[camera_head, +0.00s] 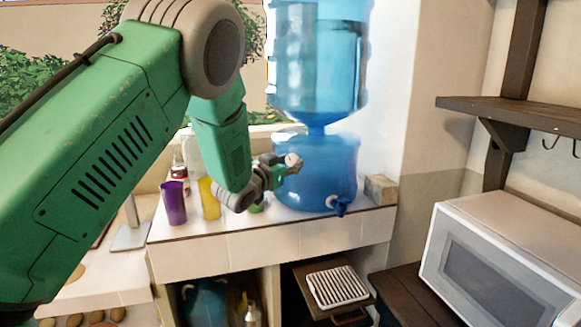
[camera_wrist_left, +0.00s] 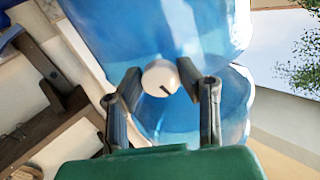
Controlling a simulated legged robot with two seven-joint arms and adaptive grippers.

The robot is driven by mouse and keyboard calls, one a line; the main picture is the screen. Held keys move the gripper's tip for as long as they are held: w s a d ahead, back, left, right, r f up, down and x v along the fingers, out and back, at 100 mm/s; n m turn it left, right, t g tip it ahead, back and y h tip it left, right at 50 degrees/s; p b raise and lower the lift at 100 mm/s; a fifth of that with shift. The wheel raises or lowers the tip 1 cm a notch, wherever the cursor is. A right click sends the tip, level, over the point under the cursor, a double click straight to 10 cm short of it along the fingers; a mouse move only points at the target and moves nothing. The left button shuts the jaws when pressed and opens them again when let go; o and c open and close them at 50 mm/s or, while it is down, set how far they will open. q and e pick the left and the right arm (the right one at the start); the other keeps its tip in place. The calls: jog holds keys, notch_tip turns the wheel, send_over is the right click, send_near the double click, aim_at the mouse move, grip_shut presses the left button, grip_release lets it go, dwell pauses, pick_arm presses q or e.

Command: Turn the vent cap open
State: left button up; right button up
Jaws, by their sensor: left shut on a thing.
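The vent cap (camera_wrist_left: 161,77) is a small round white knob with a dark line on its face. It shows between my fingertips in the left wrist view, in front of the blue water dispenser (camera_wrist_left: 192,33). In the head view the cap (camera_head: 293,160) is a pale spot at the tip of my left gripper (camera_head: 281,167). My left gripper (camera_wrist_left: 161,80) is shut on the cap, one finger on each side. The dispenser base (camera_head: 325,165) stands on the tiled counter below a large blue bottle (camera_head: 318,55). My right gripper is in neither view.
A blue tap (camera_head: 338,205) sticks out low on the dispenser. A purple cup (camera_head: 173,203) and a yellow container (camera_head: 208,198) stand left on the counter (camera_head: 300,238). A small box (camera_head: 381,189) is to the right. A microwave (camera_head: 510,262) and wall shelf (camera_head: 520,112) are further right.

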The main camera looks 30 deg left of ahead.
pick_arm(q)
jog(key=o, duration=1.1)
jog(key=shift+o, duration=0.2)
jog(key=shift+s, duration=0.2)
jog(key=s, duration=1.1)
jog(key=shift+s, duration=0.3)
jog(key=shift+f, duration=0.15)
